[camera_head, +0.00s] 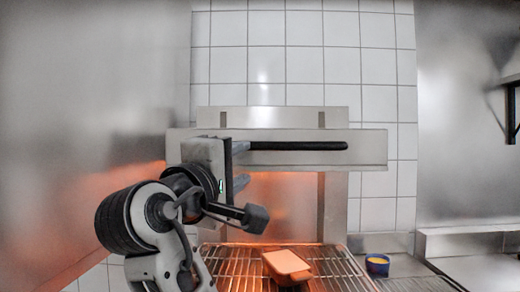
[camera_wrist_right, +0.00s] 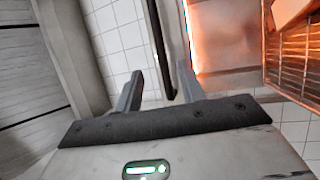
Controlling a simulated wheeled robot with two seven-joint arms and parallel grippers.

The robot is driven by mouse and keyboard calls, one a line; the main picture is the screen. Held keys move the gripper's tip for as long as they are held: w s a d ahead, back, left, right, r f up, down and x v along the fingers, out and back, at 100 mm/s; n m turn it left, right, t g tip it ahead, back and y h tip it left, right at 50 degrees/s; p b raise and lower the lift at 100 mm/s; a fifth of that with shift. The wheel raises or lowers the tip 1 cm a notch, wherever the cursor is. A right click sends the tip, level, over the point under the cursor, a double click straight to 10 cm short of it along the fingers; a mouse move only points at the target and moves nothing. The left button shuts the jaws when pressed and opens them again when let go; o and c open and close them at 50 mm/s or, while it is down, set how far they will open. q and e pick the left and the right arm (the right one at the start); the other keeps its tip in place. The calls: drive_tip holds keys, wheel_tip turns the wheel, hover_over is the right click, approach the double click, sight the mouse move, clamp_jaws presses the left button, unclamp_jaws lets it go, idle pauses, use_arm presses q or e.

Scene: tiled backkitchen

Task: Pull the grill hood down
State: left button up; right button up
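The grill hood (camera_head: 375,150) is a wide steel panel across the grill, raised above the rack. Its black bar handle (camera_head: 300,145) runs along the front. My right gripper (camera_head: 243,165) is at the left end of the handle, with its fingers apart. In the right wrist view the handle (camera_wrist_right: 158,40) shows between the two open fingers, with gaps on both sides. I cannot tell whether the fingertips reach past the bar. The gripper hides the handle's left end in the head view. My left gripper is not in view.
Below the hood is a glowing grill with a wire rack (camera_head: 340,270). An orange-brown block (camera_head: 287,266) lies on the rack. A steel wall (camera_head: 80,120) is close on the left.

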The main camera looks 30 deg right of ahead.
drive_tip(key=p, duration=0.2)
approach(274, 146)
drive_tip(key=d, duration=0.1)
drive_tip(key=p+x, duration=0.1)
drive_tip(key=x, duration=0.7)
drive_tip(key=shift+w+d+r+p, duration=0.1)
drive_tip(key=shift+w+r+p, duration=0.05)
drive_tip(key=shift+w+p, duration=0.3)
drive_tip(key=shift+x, duration=0.8)
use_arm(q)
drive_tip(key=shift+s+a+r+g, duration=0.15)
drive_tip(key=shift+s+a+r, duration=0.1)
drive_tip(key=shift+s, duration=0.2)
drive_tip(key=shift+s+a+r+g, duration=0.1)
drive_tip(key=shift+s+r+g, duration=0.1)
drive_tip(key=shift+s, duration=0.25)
use_arm(e)
clamp_jaws()
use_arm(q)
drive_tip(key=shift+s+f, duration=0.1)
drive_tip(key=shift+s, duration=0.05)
use_arm(e)
drive_tip(key=shift+f, duration=0.2)
